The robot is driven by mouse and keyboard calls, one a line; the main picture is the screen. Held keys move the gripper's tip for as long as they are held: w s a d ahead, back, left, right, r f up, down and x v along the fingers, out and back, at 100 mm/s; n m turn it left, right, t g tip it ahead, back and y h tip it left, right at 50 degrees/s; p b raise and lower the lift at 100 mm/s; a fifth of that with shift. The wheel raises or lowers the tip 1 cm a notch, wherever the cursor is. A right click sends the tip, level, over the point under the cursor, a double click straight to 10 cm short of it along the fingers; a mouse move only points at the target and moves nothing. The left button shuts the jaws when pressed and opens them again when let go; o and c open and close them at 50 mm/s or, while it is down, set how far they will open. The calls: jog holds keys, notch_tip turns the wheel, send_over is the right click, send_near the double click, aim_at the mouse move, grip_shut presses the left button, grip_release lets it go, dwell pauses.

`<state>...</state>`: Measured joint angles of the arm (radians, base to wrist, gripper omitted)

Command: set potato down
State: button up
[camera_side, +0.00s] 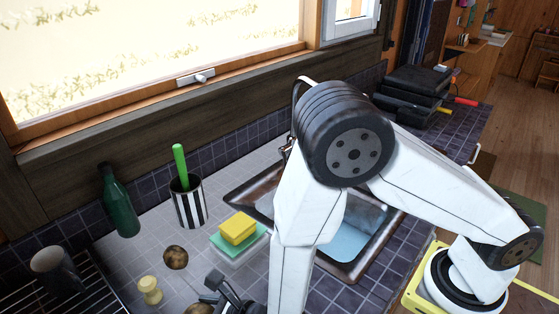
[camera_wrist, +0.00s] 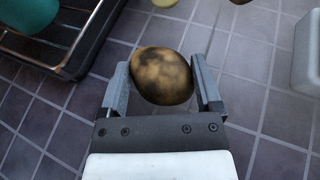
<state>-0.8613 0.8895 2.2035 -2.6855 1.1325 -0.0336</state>
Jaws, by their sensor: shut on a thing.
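A brown, dark-blotched potato (camera_wrist: 162,75) sits between the two fingers of my gripper (camera_wrist: 160,85) in the wrist view, and the fingers are shut on it. In the side view my gripper (camera_side: 222,295) is at the bottom edge, with part of the held potato (camera_side: 199,309) showing at its left. The lower part of the gripper is cut off there. I cannot tell whether the held potato touches the tiles. A second potato (camera_side: 175,257) lies on the tiled counter (camera_side: 128,272) behind the gripper.
A pale yellow knobbed object (camera_side: 150,290) stands left of the gripper. A dark wire rack (camera_side: 85,290) with a grey cup (camera_side: 54,272) is at far left. A green bottle (camera_side: 118,205), striped cup (camera_side: 188,203), stacked sponges (camera_side: 238,230) and the sink (camera_side: 245,190) lie behind.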

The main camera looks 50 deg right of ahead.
jog(key=shift+f, duration=0.15)
jog(key=o, duration=1.1)
jog(key=shift+r, duration=0.2)
jog(key=shift+v, duration=6)
jog(key=shift+f, duration=0.1)
